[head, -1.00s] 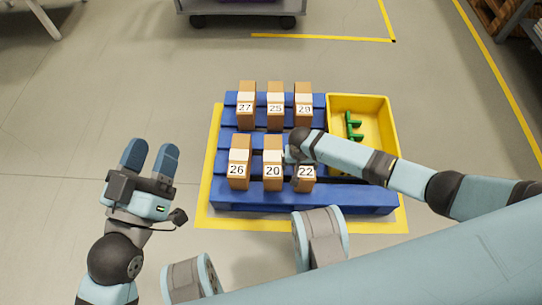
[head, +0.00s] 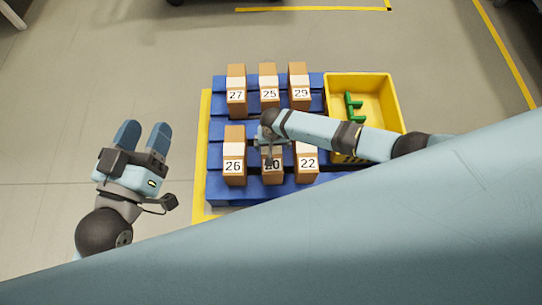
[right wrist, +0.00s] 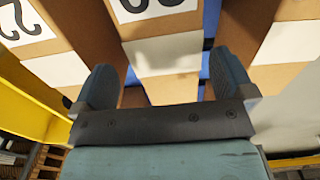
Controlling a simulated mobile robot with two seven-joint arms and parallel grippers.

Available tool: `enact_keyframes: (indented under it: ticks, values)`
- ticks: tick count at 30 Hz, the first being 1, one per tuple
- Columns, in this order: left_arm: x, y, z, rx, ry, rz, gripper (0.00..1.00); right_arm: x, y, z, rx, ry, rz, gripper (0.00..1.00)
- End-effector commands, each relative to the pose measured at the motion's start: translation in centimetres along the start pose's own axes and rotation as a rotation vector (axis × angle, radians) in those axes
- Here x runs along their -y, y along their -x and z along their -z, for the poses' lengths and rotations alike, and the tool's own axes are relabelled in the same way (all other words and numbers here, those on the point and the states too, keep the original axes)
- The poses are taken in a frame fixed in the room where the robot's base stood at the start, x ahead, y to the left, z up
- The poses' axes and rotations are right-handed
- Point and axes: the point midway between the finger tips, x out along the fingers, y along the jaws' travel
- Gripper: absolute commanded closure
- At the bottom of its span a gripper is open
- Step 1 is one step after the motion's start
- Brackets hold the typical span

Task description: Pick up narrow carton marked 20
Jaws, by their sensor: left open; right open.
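The narrow carton marked 20 (head: 272,175) stands upright in the front row on a blue pallet (head: 290,193), between the carton marked 26 (head: 234,163) and the carton marked 22 (head: 307,163). My right gripper (head: 268,142) is over it and hides its upper part and some of its number. In the right wrist view the open fingers of this gripper (right wrist: 165,78) point at a carton (right wrist: 170,88) lying in line between them, its number cut off at the top edge. I cannot tell whether they touch it. My left gripper (head: 143,132) is open and empty over the floor at left.
Cartons marked 27 (head: 236,90), 25 (head: 269,86) and 29 (head: 299,87) stand in the back row. A yellow bin (head: 388,95) with green parts (head: 352,104) is at the right. My own arm covers the lower right.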

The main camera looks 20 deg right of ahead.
Motion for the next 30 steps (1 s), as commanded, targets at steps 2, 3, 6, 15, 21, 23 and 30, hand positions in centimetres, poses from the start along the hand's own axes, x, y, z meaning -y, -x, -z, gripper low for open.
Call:
enact_keyframes:
  ticks: [2, 3, 6, 15, 21, 23, 30]
  values:
    - [0.1, 0.0, -0.5, 0.014, 0.000, -0.002, 0.45, 0.0, -0.6, 0.1, -0.001, 0.000, 0.000, 0.00]
    - [0.1, 0.0, -0.7, 0.019, 0.000, -0.002, 0.45, 0.0, -0.8, 0.1, -0.001, 0.000, 0.000, 0.00]
    - [0.3, 0.0, -1.7, 0.047, 0.001, -0.005, 0.45, 0.1, -1.8, 0.1, -0.002, 0.000, 0.000, 0.00]
    - [1.2, -0.4, -4.1, 0.097, -0.066, -0.020, 0.45, 0.5, -5.7, 0.0, -0.001, 0.001, -0.001, 0.00]
    - [1.4, -0.5, -3.6, 0.083, -0.092, -0.020, 0.45, 0.5, -5.8, 0.0, -0.001, 0.000, 0.000, 0.00]
    - [1.4, -0.5, -3.6, 0.083, -0.091, -0.020, 0.45, 0.5, -5.8, 0.0, -0.001, 0.000, 0.000, 0.00]
    - [1.3, -0.5, -3.6, 0.083, -0.091, -0.020, 0.45, 0.5, -5.8, 0.0, -0.001, 0.000, 0.000, 0.46]
